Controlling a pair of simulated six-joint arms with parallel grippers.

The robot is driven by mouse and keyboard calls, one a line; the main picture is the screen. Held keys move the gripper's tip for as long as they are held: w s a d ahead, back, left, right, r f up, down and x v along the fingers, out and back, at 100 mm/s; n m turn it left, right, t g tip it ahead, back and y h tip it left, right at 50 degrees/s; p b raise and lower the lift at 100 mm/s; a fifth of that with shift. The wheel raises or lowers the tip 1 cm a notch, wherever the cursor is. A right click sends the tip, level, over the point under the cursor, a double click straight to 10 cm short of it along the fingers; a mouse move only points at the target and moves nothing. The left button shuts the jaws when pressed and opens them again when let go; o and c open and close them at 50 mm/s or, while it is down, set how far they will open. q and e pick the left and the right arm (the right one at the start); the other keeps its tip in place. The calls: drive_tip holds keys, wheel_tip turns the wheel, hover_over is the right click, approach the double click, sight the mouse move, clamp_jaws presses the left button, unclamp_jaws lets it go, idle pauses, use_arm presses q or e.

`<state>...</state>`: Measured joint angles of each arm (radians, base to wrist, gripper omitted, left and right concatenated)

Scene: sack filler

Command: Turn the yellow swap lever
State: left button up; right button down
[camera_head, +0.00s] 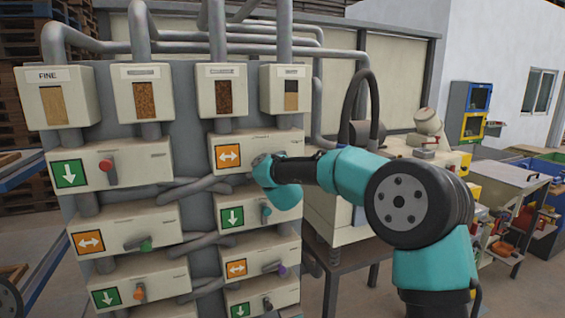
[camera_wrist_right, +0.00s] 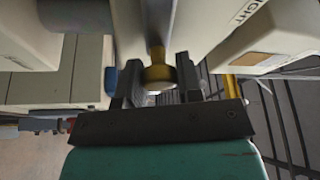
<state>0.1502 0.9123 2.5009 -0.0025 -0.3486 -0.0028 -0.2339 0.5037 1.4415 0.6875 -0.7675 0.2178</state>
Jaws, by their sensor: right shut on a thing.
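The yellow swap lever (camera_wrist_right: 157,72) shows in the right wrist view as a yellow knob on a grey shaft, between the two dark fingers of my right gripper (camera_wrist_right: 156,84). The gripper is shut on it. In the head view my right gripper (camera_head: 262,160) is at the upper right valve box (camera_head: 273,143), which carries an orange label (camera_head: 228,156) with a white two-way arrow. The gripper and wrist hide the lever there. My left gripper is in neither view.
Other valve boxes stand close around, with a red lever (camera_head: 106,166), a green lever (camera_head: 146,244), an orange lever (camera_head: 138,291), a teal lever (camera_head: 266,211) and a purple lever (camera_head: 281,269). Grey pipes (camera_head: 195,188) cross between the boxes. Windowed hoppers, one marked FINE (camera_head: 47,76), sit above.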

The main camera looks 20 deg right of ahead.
drive_tip(key=c, duration=0.8)
unclamp_jaws()
drive_tip(key=shift+s, duration=0.1)
drive_tip(key=v, duration=1.7)
drive_tip(key=shift+s, duration=0.1)
